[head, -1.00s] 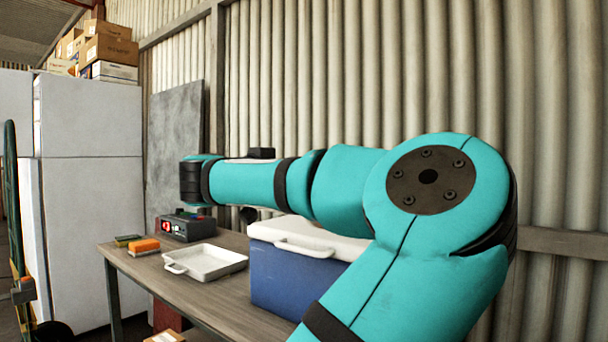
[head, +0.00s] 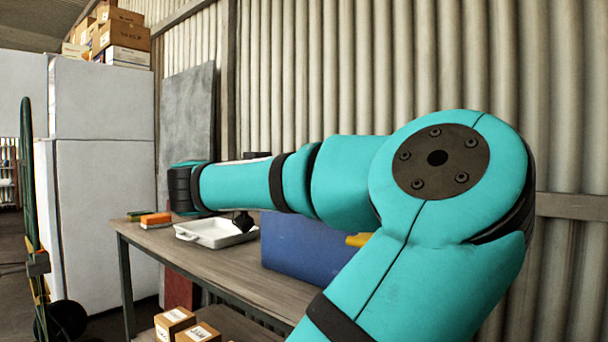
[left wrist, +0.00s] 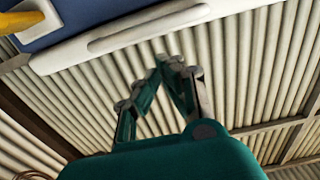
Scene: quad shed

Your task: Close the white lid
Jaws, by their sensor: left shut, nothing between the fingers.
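The white lid (left wrist: 140,28) crosses the upper part of the left wrist view, with a raised white handle along it. Part of a dark blue surface (left wrist: 80,18) shows beside it. My left gripper (left wrist: 172,62) is shut and empty; its tips point toward the lid, apart from the handle in the picture. In the head view the blue box (head: 300,248) stands on the table, partly behind my teal arm. No white lid shows there; the arm may hide it. A yellow piece (head: 358,240) shows at the box's right. My right gripper is not seen.
A white tray (head: 215,233) and an orange block (head: 156,219) are on the wooden table (head: 215,268). Cardboard boxes (head: 175,320) sit low in front. A white cabinet (head: 100,190) stands left, and corrugated wall (head: 335,75) is behind. The table's left front is clear.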

